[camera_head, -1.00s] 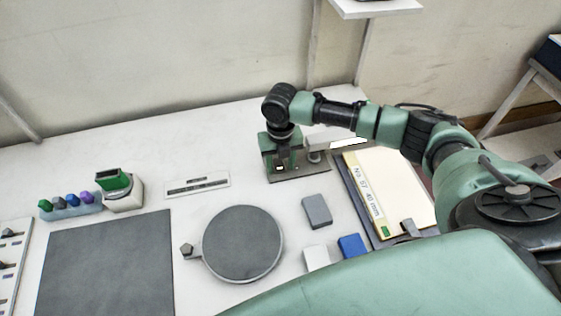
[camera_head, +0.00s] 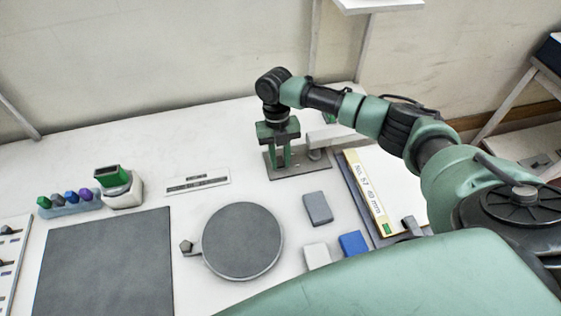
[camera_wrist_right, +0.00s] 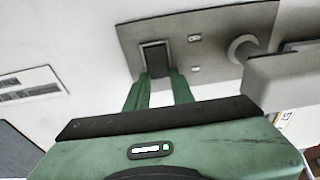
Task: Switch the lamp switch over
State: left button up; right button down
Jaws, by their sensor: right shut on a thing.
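The lamp switch has a grey plate (camera_head: 310,165) lying flat on the bench; it also shows in the right wrist view (camera_wrist_right: 225,30). A dark square part of the switch (camera_wrist_right: 154,57) sits on the plate, with a small light-coloured mark to its right. My right gripper (camera_head: 281,163) points down over the plate. In the right wrist view its fingertips (camera_wrist_right: 160,77) are at the dark part and shut on it; the exact contact is partly hidden. The grey lamp (camera_head: 328,137) stands behind the plate to the right, partly behind my arm, with no bright strip showing. My left gripper is out of view.
Grey (camera_head: 318,208), white (camera_head: 317,256) and blue (camera_head: 353,244) blocks and a round dark disc (camera_head: 242,241) are in front.

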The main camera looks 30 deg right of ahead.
aim_at(278, 159)
jog(key=shift+w, duration=0.1)
jog(key=shift+d, duration=0.1)
jog(key=c, duration=1.2)
grip_release()
jog(key=shift+g, duration=0.3)
jog(key=shift+r, duration=0.1)
jog(key=b+v, duration=0.2)
jog(key=v, duration=0.4)
jog(key=shift+w+r, duration=0.15)
jog(key=shift+r, duration=0.65)
